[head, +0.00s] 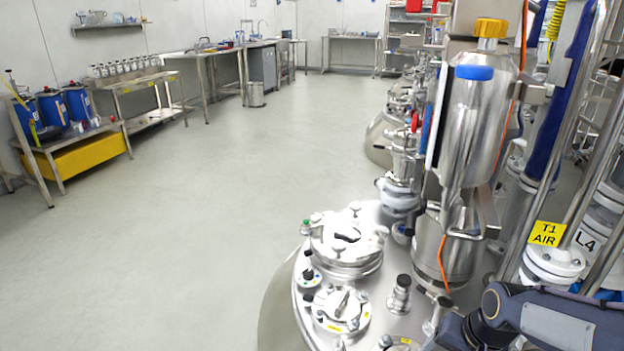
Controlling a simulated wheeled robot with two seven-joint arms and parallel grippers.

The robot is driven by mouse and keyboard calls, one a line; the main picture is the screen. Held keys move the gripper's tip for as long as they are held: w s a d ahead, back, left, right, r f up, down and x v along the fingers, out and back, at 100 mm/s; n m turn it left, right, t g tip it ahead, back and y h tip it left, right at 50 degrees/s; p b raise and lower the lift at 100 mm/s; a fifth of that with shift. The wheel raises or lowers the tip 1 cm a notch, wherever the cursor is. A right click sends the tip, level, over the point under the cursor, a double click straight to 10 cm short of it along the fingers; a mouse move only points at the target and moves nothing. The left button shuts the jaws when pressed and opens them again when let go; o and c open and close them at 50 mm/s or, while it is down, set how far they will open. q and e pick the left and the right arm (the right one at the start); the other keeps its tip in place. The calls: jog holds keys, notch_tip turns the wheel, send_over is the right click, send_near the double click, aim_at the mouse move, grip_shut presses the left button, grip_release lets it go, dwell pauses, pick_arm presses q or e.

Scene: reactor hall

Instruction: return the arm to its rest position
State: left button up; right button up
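My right arm (548,322), dark blue-grey with a white panel, comes in at the bottom right corner. It is bent at a round joint and reaches left over the right side of a steel reactor lid (284,318). Its lower part runs out of the bottom of the picture, and I see no fingers of the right gripper. I cannot tell whether the arm touches the lid fittings. My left arm and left gripper are not in view.
The lid carries a round hatch (345,240) and several fittings. Benches (205,55) and blue drums (52,110) line the left wall. The grey floor (190,200) between is clear.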

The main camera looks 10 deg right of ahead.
jog(key=s+a+r+n+t+y, duration=0.3)
jog(key=s+a+r+n, duration=0.4)
jog(key=s+a, duration=0.4)
notch_tip(320, 180, up, 23)
jog(key=p, duration=2.2)
jog(key=shift+w+a+f+m, duration=0.2)
jog(key=shift+w+a+m, duration=0.2)
